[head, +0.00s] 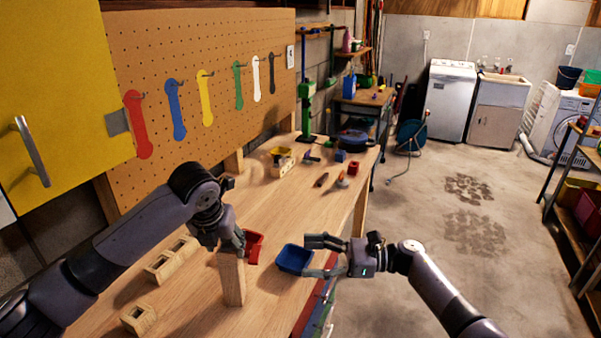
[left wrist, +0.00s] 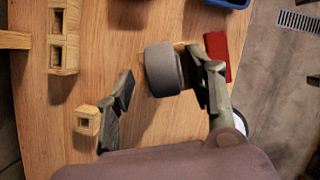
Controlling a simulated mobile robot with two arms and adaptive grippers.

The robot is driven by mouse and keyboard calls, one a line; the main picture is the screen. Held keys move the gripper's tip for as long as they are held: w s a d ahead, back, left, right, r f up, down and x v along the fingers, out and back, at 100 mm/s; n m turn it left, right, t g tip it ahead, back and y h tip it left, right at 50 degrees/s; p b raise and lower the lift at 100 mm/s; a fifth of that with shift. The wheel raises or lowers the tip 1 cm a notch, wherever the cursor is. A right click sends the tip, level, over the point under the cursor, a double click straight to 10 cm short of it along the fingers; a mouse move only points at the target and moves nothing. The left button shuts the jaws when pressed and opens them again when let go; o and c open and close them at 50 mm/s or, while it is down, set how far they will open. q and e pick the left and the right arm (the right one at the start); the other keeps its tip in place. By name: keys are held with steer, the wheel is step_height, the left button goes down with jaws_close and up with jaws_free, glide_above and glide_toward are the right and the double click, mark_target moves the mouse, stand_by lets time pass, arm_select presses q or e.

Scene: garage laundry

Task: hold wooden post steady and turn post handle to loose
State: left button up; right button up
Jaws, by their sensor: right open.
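The wooden post (head: 232,280) stands upright on the workbench (head: 285,202). My left gripper (head: 232,243) is just above and behind its top, covering part of it. In the left wrist view a grey round piece (left wrist: 163,70), which looks like the post handle, lies between the fingers of my left gripper (left wrist: 160,90). A gap shows on its left side; the right finger is close to it, and I cannot tell whether they touch. A sliver of wood shows behind it.
The blue bin (head: 293,259) and a red bin (head: 254,246) stand close to the post. Wooden blocks with holes (head: 171,260) and a smaller one (head: 139,319) lie to the left. Tools hang on the pegboard (head: 190,60). The floor (head: 430,225) at the right is clear.

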arm_select(q)
steer(key=shift+o, duration=1.2)
